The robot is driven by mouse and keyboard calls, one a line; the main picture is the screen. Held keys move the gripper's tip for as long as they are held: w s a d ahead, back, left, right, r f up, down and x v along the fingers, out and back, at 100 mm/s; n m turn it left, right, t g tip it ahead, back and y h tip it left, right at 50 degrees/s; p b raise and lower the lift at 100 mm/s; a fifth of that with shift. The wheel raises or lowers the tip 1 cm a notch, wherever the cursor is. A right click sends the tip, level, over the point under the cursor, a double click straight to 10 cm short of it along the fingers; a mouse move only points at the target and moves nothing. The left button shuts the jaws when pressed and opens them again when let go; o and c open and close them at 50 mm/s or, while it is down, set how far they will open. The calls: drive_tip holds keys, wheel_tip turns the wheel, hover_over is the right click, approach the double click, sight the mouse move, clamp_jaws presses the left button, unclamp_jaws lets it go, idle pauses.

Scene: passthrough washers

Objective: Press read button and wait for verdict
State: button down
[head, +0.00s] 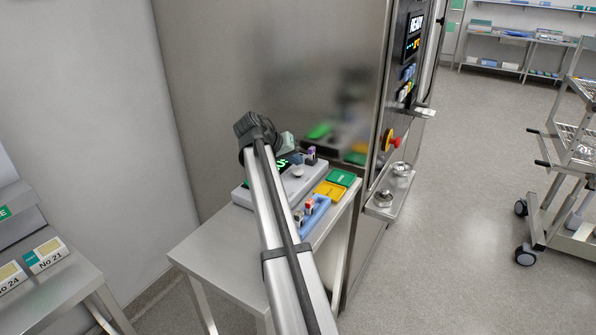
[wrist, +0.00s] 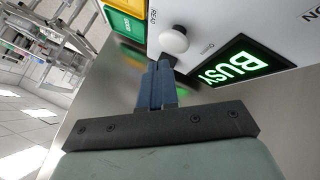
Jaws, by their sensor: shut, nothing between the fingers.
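The reader (head: 241,194) is a pale grey box on the small steel table. In the wrist view its white domed button (wrist: 173,40) sits beside the word READ. The reader's dark display (wrist: 236,66) shows BUSY in bright green letters. My gripper (wrist: 163,64) is shut and empty, with its dark blue fingertips right at the button's edge; I cannot tell whether they touch it. In the head view my gripper's pale body (head: 287,140) is over the reader, and my arm hides part of the reader and its display.
A green tray (head: 341,177) and a yellow tray (head: 330,189) lie right of the reader. A blue rack (head: 317,212) with small items stands in front. A tall steel machine with a red knob (head: 392,140) rises behind and right. Open floor lies further right, before a trolley (head: 575,190).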

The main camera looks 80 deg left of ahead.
sight(295, 171)
drive_tip(key=shift+r, duration=2.45)
